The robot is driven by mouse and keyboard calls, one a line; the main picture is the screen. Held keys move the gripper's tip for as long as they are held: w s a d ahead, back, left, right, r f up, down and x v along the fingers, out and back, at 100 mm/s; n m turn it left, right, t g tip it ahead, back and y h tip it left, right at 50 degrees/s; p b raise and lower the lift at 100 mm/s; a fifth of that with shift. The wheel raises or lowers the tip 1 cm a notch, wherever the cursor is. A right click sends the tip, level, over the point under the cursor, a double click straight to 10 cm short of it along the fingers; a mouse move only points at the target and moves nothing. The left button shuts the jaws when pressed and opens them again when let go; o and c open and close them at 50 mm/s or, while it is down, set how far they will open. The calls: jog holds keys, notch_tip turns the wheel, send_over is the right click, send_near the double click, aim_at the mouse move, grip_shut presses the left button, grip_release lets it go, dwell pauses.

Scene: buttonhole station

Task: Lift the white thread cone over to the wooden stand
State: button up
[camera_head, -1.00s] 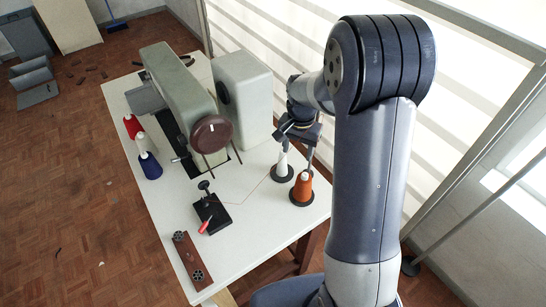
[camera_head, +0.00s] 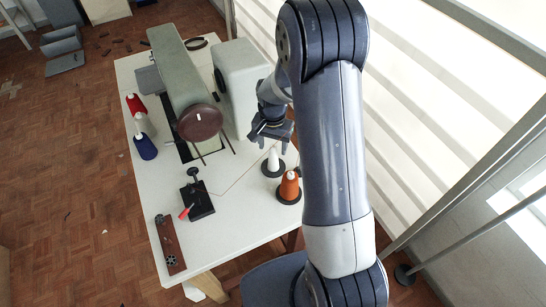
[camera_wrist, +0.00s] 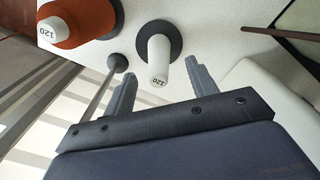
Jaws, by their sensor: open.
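A slim white thread cone (camera_head: 273,157) stands upright on a round dark base on the white table. It also shows in the wrist view (camera_wrist: 159,58), with "120" on its top. My gripper (camera_head: 271,143) is open above and just behind it. In the wrist view the cone appears between the two fingers, with a gap on each side and no contact visible. Another white cone (camera_head: 145,125) stands at the table's left edge. A reddish-brown wooden stand (camera_head: 169,244), a low bar with dark round fittings, lies at the table's near left corner.
An orange cone (camera_head: 289,186) stands close to the white one. A sewing machine (camera_head: 182,75) fills the table's back. Red (camera_head: 136,104) and blue (camera_head: 146,148) cones stand at the left edge. A black clamp block (camera_head: 198,203) with a red-handled tool sits mid-table; the table's (camera_head: 235,225) near right is clear.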

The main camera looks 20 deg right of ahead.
aim_at(273, 155)
jog(key=shift+d+f+p, duration=0.1)
jog(key=shift+f+p, duration=0.8)
jog(key=shift+f, duration=1.75)
jog(key=shift+c, duration=0.3)
jog(key=c, duration=1)
jog(key=shift+o, duration=0.2)
